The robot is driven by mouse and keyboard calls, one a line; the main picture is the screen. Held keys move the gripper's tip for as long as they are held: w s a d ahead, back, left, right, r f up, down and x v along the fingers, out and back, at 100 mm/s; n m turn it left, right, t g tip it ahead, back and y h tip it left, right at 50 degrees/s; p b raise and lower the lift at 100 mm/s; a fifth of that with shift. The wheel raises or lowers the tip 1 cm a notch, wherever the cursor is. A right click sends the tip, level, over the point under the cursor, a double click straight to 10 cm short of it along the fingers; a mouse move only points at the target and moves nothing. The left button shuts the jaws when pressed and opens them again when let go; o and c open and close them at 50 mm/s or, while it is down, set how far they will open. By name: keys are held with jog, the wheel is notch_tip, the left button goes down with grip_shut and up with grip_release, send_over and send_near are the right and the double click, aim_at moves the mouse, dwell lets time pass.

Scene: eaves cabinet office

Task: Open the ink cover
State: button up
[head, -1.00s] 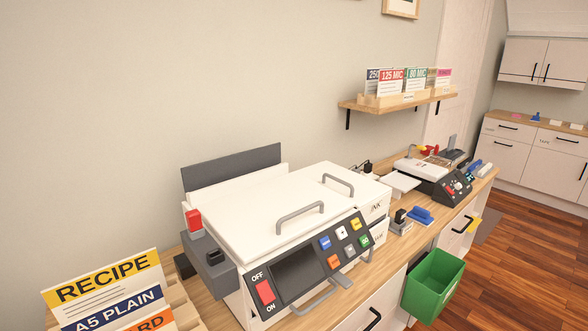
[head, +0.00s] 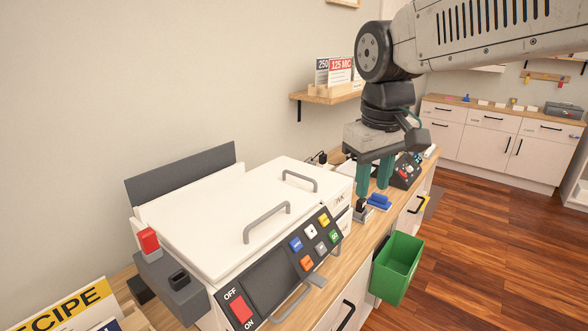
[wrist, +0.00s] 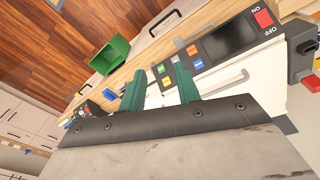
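The white printer (head: 205,232) stands on the counter with a large lid handle (head: 267,222) on top. The ink cover (head: 305,172) is the white lid section at the printer's right end, above the "INK" lettering; it is down and has a grey arched handle (head: 300,180). My gripper (head: 373,188) points down, to the right of the ink cover and apart from its handle. In the wrist view its two green fingers (wrist: 160,92) are spread with nothing between them. There, the gripper hides much of the printer's ink end.
The control panel (head: 283,268) with coloured buttons faces front. A blue-handled stamp (head: 379,201) lies right of the printer, near my fingers. A green bin (head: 398,268) hangs on the counter front. A wall shelf (head: 325,96) with cards is behind my arm.

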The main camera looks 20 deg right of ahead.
jog(key=w+a+n, duration=0.2)
jog(key=w, duration=1.4)
jog(key=n+h, duration=0.1)
jog(key=n, duration=0.2)
send_near(298, 176)
jog(key=f, duration=0.2)
jog(key=d+f, duration=0.1)
jog(key=f, duration=0.2)
jog(key=w+f, duration=0.1)
jog(key=f, duration=0.1)
jog(key=shift+d+f, duration=0.15)
jog(key=shift+d, duration=0.05)
grip_shut()
